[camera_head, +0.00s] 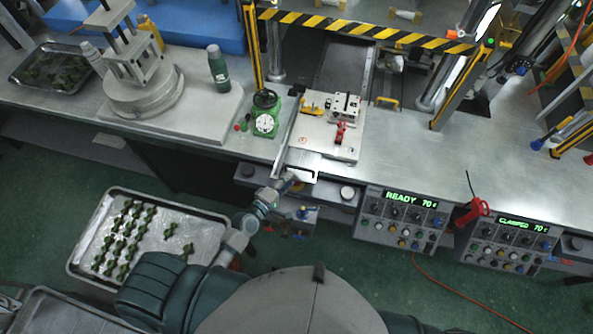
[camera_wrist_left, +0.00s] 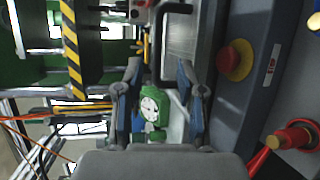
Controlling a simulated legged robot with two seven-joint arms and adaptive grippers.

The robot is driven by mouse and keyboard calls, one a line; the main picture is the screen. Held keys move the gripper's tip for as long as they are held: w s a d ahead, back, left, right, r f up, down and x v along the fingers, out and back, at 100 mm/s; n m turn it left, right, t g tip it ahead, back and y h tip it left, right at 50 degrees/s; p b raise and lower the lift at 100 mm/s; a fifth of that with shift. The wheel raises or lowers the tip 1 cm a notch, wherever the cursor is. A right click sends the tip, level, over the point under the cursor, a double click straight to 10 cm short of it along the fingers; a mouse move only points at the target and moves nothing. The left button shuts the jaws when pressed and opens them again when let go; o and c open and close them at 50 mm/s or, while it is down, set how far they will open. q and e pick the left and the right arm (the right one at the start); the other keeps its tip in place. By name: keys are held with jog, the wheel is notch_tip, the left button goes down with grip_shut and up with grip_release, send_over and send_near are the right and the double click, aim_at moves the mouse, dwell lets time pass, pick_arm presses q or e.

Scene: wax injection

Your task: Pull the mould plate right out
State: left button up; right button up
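The mould plate (camera_head: 325,137) is a pale metal plate with a red clamp (camera_head: 340,133) and small fittings on top. It lies on the bench below the striped press bar, at the bench's front edge. A bracket-like handle (camera_head: 299,174) shows at its front. My left gripper (camera_head: 291,181) is at this handle, low over the bench edge. My right gripper is not in view.
A green device with a dial (camera_head: 265,114) stands just left of the plate; it also shows in the left wrist view (camera_wrist_left: 152,106). Control boxes (camera_head: 402,217) hang on the bench front to the right. A tray of green parts (camera_head: 150,238) stands at lower left.

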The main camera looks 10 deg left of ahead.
pick_arm(q)
jog(key=s, duration=0.2)
jog(key=s+r, duration=0.1)
jog(key=s, duration=0.1)
jog(key=shift+a, duration=0.25)
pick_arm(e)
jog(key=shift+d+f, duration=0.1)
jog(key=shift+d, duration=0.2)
pick_arm(q)
jog(key=shift+a+f, duration=0.1)
jog(key=shift+a, duration=0.2)
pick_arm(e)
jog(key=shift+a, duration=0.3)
